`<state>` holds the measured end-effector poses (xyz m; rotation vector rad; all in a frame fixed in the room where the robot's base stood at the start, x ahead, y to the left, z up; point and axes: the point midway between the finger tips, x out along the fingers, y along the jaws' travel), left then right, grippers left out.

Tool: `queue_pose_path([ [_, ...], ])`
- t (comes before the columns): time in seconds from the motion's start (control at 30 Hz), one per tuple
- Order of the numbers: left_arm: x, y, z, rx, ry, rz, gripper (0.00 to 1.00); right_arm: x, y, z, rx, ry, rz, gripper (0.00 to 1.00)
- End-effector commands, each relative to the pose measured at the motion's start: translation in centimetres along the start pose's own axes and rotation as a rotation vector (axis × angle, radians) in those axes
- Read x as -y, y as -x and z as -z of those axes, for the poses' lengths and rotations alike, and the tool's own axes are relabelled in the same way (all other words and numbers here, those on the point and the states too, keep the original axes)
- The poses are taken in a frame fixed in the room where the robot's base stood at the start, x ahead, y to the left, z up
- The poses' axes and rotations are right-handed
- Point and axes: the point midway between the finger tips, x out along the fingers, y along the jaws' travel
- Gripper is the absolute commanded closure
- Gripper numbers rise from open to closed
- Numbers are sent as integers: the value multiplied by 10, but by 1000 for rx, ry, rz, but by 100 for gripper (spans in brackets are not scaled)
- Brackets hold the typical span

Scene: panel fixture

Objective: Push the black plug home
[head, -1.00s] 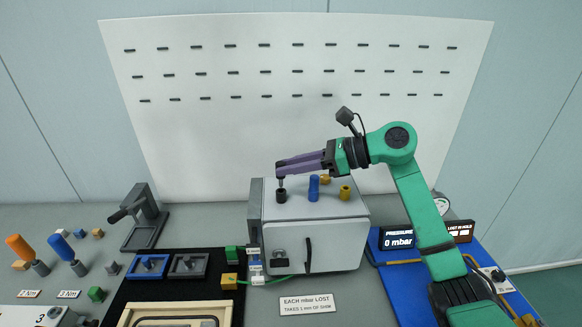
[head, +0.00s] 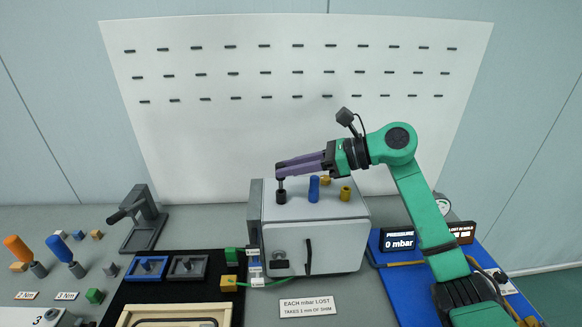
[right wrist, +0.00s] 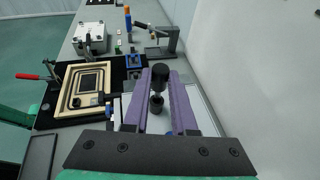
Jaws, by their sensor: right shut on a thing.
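My right gripper (head: 279,171) reaches in from the right, its purple fingers over the left part of the grey box's top (head: 320,205). It is shut on the black plug (right wrist: 160,74), whose dark round body shows between the fingers in the right wrist view. A short dark cylinder (head: 281,197) stands on the box right below the fingertips; it also shows in the right wrist view (right wrist: 156,103). The plug's lower end is at or just above this cylinder; I cannot tell how deep it sits. My left gripper is not in view.
On the box top, a blue cylinder (head: 314,188) and a yellow one (head: 345,193) stand close to the right of the fingers, with an orange piece (head: 325,180) behind. A white slotted panel (head: 300,115) rises behind. A display (head: 399,241) reads 0 mbar.

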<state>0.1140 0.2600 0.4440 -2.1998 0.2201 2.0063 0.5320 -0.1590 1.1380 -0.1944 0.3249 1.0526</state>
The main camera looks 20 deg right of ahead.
Motion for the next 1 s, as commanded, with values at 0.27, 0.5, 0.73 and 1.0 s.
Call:
queue_pose_path([
  [0.27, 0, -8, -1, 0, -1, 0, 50, 0, -3, 7, 0, 0, 0, 100],
  [0.5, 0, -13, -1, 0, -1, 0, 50, 0, -4, 12, 0, 0, 1, 100],
  [0.73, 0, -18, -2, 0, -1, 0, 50, 0, -6, 17, 0, 0, 1, 100],
  [1.0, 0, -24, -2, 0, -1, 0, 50, 0, -8, 22, -1, 0, 0, 100],
])
